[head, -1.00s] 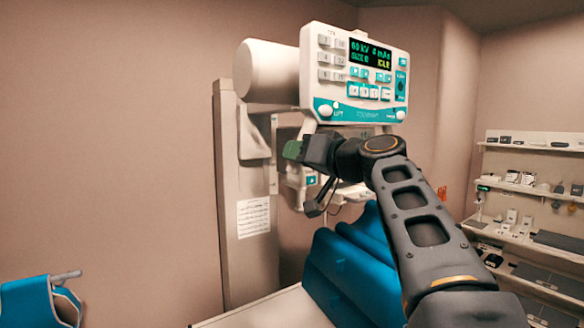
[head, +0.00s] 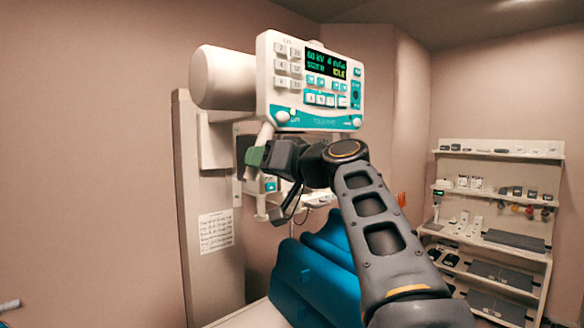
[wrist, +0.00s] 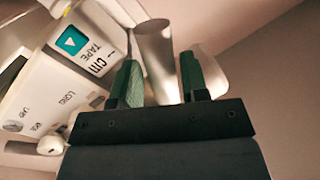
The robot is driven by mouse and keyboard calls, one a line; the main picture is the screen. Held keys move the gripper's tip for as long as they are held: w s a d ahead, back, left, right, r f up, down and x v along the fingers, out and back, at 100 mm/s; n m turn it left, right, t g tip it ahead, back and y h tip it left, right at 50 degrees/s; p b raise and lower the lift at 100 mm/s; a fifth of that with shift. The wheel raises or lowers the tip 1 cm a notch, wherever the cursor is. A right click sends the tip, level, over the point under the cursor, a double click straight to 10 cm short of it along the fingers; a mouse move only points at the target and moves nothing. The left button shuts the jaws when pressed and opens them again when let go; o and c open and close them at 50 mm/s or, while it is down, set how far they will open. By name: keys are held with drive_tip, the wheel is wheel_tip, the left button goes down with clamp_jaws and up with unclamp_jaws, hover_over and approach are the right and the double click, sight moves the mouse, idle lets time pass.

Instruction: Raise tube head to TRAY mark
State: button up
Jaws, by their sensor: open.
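The tube head (head: 310,118) is a white unit with a teal-trimmed control panel, a lit display and a round housing behind it. It sits high beside a pale upright column (head: 213,275). My gripper (head: 262,157) is just below the panel's left part, with a green fingertip showing. In the wrist view my gripper (wrist: 160,80) is open, with a grey metal bar (wrist: 156,55) between its green fingers; I cannot tell whether they touch it. A white panel with a "cm TAPE" label (wrist: 88,50) is to the left. I cannot make out a TRAY mark.
A printed sheet (head: 216,232) is on the column. A blue padded thing (head: 312,275) lies below my arm, on a pale surface. Shelves (head: 495,200) with small devices stand at the right wall. The left wall is bare.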

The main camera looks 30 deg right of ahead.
drive_tip(key=b+v, duration=0.3)
drive_tip(key=v, duration=0.9)
drive_tip(key=shift+b, duration=0.4)
drive_tip(key=shift+s, duration=0.1)
